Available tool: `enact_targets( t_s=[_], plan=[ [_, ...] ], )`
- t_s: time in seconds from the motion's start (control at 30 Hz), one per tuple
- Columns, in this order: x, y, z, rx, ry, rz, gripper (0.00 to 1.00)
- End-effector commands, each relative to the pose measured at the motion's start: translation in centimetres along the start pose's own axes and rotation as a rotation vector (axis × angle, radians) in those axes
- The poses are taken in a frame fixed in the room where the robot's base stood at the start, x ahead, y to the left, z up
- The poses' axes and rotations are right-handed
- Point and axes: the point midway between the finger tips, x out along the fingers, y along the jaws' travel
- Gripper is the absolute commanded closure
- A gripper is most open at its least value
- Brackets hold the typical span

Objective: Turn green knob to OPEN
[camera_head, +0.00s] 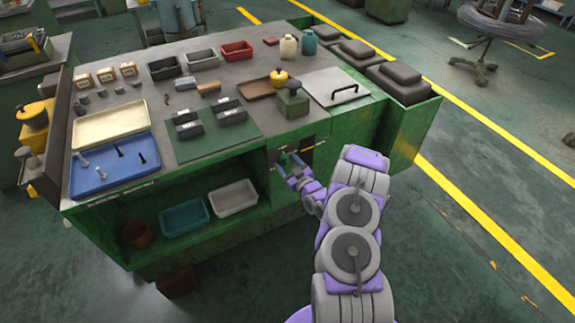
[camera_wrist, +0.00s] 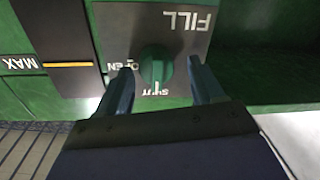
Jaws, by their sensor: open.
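The green knob (camera_wrist: 156,68) sits on a dark panel (camera_wrist: 185,22) that reads FILL, upside down in the wrist view. OPEN is lettered to the left of the knob and SHUT below it, partly covered. The knob's ridge runs up and down in the picture, in line with SHUT. My gripper (camera_wrist: 160,72) is open, with one finger on each side of the knob. A gap shows on both sides. In the head view my gripper (camera_head: 291,170) reaches the front of the green bench, and the knob is hard to make out there.
A gauge strip marked MAX with a yellow line (camera_wrist: 68,64) is beside the panel. The green bench carries a blue tray (camera_head: 115,165), a green mat (camera_head: 215,143) and several small parts. Its open shelf holds a blue bin (camera_head: 184,218) and a white bin (camera_head: 234,198).

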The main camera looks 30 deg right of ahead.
Motion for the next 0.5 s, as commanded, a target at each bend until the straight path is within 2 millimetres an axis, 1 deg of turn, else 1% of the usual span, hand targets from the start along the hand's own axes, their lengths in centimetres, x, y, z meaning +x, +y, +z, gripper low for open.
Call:
enact_targets(
  t_s=[0.1,0.5],
  plan=[
    [-0.02,0.04,0.01,0.000,0.000,0.000,0.33],
    [-0.01,-0.11,-0.09,-0.002,0.000,0.001,0.71]
  ],
)
